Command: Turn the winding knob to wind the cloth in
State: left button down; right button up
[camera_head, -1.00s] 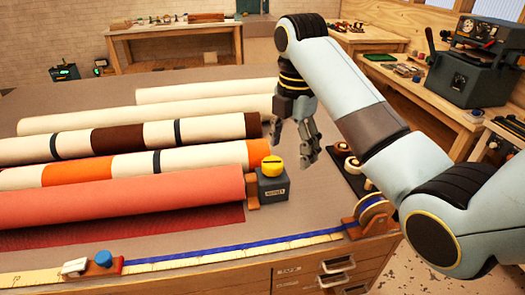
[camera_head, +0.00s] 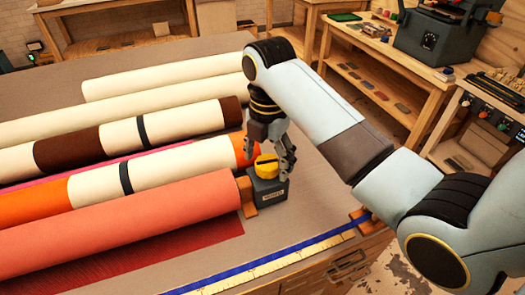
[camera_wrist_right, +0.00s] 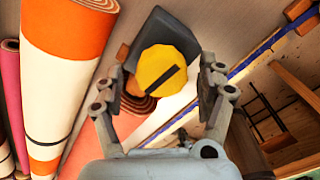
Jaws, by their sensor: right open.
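The winding knob (camera_head: 266,166) is yellow with a dark slot across its top. It sits on a dark grey box (camera_head: 266,190) at the right end of the coral cloth roll (camera_head: 120,220). A strip of darker red cloth (camera_head: 170,258) lies flat in front of that roll. My right gripper (camera_head: 278,160) is just behind and above the knob, fingers pointing down. In the right wrist view the gripper (camera_wrist_right: 160,95) is open, with the knob (camera_wrist_right: 165,72) between and beyond its fingers. I cannot tell whether they touch it. My left gripper is not in view.
Several other rolls, cream (camera_head: 160,80), brown-banded (camera_head: 120,140) and orange-banded (camera_head: 150,170), lie behind on the table. A blue and yellow measuring strip (camera_head: 290,258) runs along the front edge. Workbenches (camera_head: 360,70) stand at the back right.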

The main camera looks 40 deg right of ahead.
jog(key=shift+f, duration=0.5)
jog(key=shift+s, duration=0.15)
jog(key=shift+c, duration=2.6)
jog(key=c, duration=0.5)
jog(key=shift+c, duration=0.7)
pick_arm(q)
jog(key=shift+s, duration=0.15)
